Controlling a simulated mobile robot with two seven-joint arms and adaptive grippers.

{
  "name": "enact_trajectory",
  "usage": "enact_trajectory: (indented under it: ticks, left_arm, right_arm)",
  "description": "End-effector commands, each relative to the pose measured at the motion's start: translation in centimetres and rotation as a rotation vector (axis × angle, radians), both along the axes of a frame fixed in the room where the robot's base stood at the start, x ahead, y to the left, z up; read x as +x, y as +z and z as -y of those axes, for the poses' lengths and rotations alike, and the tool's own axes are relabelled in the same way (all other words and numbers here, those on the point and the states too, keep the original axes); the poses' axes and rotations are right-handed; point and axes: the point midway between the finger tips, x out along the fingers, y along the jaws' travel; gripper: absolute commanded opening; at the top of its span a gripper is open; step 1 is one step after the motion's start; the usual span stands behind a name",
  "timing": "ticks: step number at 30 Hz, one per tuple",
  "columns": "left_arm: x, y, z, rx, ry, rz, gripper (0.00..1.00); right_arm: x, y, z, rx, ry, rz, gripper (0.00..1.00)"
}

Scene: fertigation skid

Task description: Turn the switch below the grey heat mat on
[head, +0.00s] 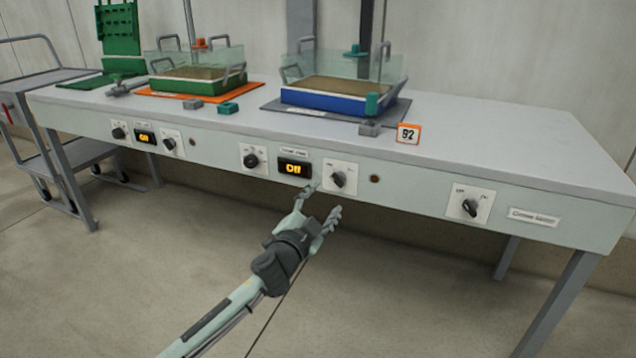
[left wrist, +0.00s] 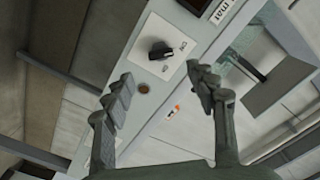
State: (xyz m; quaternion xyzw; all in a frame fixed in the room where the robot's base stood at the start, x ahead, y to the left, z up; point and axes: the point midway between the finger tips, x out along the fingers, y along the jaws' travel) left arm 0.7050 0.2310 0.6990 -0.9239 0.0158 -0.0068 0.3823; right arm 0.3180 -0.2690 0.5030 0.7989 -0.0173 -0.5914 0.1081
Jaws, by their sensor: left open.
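The grey heat mat (head: 281,106) lies on the bench top under a blue tray (head: 330,103). On the panel below it is a display (head: 294,169) reading "Off", with a black knob (head: 251,160) to its left and another black knob (head: 339,179) to its right. My left gripper (head: 320,203) is open and empty, just below and in front of the right knob. In the left wrist view that right knob (left wrist: 160,51) on its white plate shows ahead, beyond the open fingertips (left wrist: 162,82). My right gripper is out of view.
A left panel group has its own display (head: 145,136) and knobs below an orange mat (head: 165,95). A further knob (head: 470,207) sits at the right. A 92 sign (head: 408,134) stands near the bench's front edge. The floor in front is clear.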

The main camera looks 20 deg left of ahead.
Motion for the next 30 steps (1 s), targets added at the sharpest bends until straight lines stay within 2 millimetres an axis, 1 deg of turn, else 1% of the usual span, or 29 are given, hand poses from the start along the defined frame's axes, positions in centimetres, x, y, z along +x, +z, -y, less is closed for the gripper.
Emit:
enact_trajectory:
  ticks: [2, 5, 8, 15, 18, 22, 29, 30]
  left_arm:
    - [0.1, 0.0, 0.0, -0.001, 0.000, 0.000, 0.57]
    - [0.7, 0.0, 0.1, -0.001, 0.001, 0.001, 0.57]
    - [2.0, 0.1, 0.1, -0.001, 0.001, 0.001, 0.57]
    - [5.9, 0.0, 0.2, 0.000, 0.001, 0.001, 0.57]
    - [7.0, 0.0, 0.2, -0.001, 0.001, 0.000, 0.57]
    - [7.7, 0.0, 0.3, -0.002, 0.000, 0.000, 0.57]
    - [7.8, 0.0, 0.3, -0.001, -0.001, -0.001, 0.57]
    - [7.8, 0.0, 0.3, -0.001, 0.000, 0.000, 0.56]
  right_arm:
    - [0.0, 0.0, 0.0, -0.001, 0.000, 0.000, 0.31]
    - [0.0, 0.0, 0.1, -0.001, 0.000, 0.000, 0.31]
    - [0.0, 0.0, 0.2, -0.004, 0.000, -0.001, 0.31]
    - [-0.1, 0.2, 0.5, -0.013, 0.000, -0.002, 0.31]
    - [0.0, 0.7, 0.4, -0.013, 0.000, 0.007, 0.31]
    - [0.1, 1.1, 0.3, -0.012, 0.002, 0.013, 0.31]
    - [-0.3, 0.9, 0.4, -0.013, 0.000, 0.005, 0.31]
    - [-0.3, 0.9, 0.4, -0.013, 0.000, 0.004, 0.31]
